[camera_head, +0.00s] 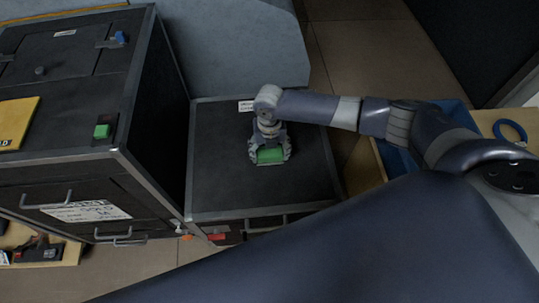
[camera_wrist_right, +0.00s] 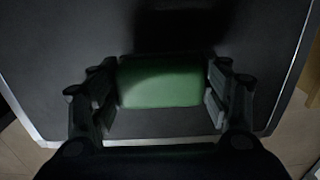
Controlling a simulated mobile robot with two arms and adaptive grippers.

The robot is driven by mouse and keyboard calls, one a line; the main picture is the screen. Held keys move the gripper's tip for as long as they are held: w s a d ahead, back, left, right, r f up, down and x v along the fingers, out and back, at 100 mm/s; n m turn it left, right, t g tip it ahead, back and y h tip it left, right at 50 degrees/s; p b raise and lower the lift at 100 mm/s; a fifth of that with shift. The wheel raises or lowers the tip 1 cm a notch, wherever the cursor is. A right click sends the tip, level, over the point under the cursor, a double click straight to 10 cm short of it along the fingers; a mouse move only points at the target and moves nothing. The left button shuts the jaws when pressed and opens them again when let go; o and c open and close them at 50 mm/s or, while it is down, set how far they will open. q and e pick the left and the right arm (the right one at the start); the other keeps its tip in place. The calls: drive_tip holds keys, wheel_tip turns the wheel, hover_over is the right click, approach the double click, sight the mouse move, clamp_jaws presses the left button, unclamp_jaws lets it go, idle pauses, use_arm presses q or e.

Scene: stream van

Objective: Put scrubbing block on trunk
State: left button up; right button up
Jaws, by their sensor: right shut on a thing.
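The scrubbing block is a green, rounded rectangular piece (camera_head: 270,155). It lies between the fingers of my right gripper (camera_head: 270,158), over the black top of the low trunk (camera_head: 225,185). In the right wrist view the green block (camera_wrist_right: 162,82) sits between the two fingers of the gripper (camera_wrist_right: 163,95), which are shut on it. The trunk top (camera_wrist_right: 60,40) with its pale metal edge shows below it. I cannot tell whether the block touches the trunk top. My left gripper is not in view.
A taller black case (camera_head: 150,110) stands left of the trunk, with a small green block (camera_head: 102,131) and a yellow item (camera_head: 17,122) on top. A blue-grey panel (camera_head: 230,50) is behind. A blue crate (camera_head: 398,160) and blue ring (camera_head: 510,131) are at right.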

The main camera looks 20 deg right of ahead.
sight(269, 157)
drive_tip(key=shift+f, duration=1.45)
drive_tip(key=o, duration=1)
drive_tip(key=shift+c, duration=0.2)
drive_tip(key=shift+r, duration=0.1)
wheel_tip(269, 157, up, 12)
drive_tip(key=shift+s+a+f, duration=0.1)
